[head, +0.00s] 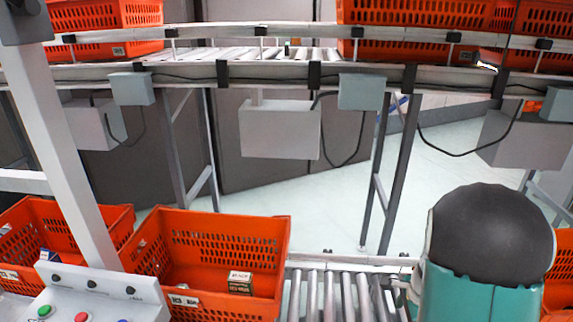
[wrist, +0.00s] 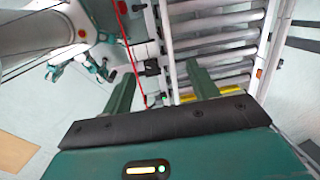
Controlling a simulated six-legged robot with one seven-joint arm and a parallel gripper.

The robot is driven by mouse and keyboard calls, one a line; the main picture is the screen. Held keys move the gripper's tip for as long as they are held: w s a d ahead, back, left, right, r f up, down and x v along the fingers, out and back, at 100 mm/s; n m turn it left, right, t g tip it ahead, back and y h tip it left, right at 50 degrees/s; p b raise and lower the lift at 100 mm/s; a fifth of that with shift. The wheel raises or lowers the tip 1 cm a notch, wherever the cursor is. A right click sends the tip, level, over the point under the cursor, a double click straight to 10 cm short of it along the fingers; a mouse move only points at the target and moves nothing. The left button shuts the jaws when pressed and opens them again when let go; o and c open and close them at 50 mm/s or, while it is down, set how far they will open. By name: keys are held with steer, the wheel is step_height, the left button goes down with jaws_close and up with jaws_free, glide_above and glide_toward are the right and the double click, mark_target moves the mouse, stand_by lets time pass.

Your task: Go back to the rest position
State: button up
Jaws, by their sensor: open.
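In the wrist view my gripper (wrist: 161,74) shows its two teal fingers spread apart with nothing between them. Beyond the fingers lie a roller conveyor (wrist: 212,50) and the pale floor. In the head view my teal and black arm fills the lower right and hides what is behind it. My fingers cannot be made out there. An orange tote (head: 270,240) stands on the lower line at the centre left, with a small dark box (head: 240,283) inside. My arm is well to the right of this tote.
Another orange tote (head: 120,225) stands at the left, behind a white post (head: 75,150) and a button panel (head: 95,295). Bare rollers (head: 340,295) lie between the centre tote and my arm. An upper conveyor (head: 190,72) crosses the back, carrying several orange totes.

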steer(key=s+a+r+n+t, duration=0.1)
steer(key=s+a+r+n, duration=0.1)
steer(key=a+r+n, duration=0.55)
steer(key=s+a+r+n+t, duration=0.1)
steer(key=s+a+r+n, duration=0.3)
steer(key=r, duration=0.6)
steer(key=s+a+r+n+t, duration=0.2)
steer(key=s+a+r+n, duration=0.6)
steer(key=shift+s+r+h, duration=0.15)
steer(key=shift+r+h, duration=0.1)
steer(key=shift+h, duration=0.15)
steer(key=c, duration=0.5)
